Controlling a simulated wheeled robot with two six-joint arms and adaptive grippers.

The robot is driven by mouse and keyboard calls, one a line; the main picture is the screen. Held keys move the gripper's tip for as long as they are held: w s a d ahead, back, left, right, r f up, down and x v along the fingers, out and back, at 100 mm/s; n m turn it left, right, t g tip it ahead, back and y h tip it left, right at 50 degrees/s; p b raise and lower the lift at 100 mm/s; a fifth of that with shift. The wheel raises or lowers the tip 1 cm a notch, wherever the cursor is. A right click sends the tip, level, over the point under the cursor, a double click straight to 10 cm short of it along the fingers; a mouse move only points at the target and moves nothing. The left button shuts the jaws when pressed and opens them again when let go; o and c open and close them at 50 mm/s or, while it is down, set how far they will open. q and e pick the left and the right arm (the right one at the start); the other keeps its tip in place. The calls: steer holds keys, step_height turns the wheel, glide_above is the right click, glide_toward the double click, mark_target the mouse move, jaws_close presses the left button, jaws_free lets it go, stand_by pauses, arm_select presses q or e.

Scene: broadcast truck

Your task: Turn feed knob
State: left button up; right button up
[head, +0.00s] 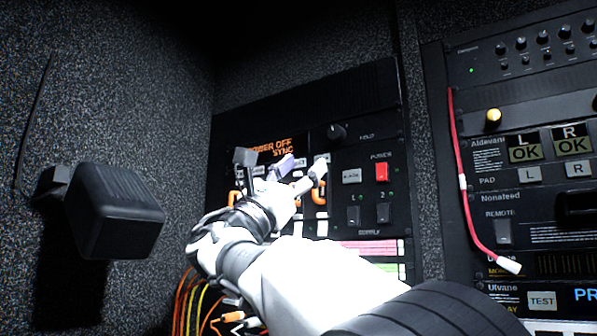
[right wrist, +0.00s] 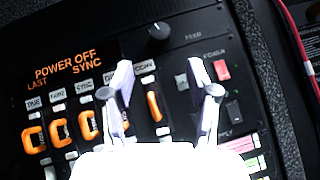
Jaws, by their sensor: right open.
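The feed knob (head: 337,131) is a black round knob with a pale mark, high on the black panel beside its printed label. It also shows at the top of the right wrist view (right wrist: 159,29). My right gripper (head: 302,167) is open and empty, with its tips below and slightly left of the knob in the head view. In the right wrist view the two pale fingers (right wrist: 161,72) stand apart, and the knob lies beyond them, above the gap. The fingers look clear of the knob; the exact distance to the panel cannot be told. My left gripper is not in view.
Orange-handled switches (right wrist: 58,131) sit left of the fingers under orange text. A red power switch (head: 381,172) and grey switches sit on the right. A black boxy fixture (head: 115,210) juts from the left wall. A red cable (head: 463,190) hangs at the right rack.

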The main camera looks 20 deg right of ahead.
steer(key=shift+a+f, duration=0.25)
steer(key=shift+f, duration=0.15)
steer(key=shift+d, duration=0.15)
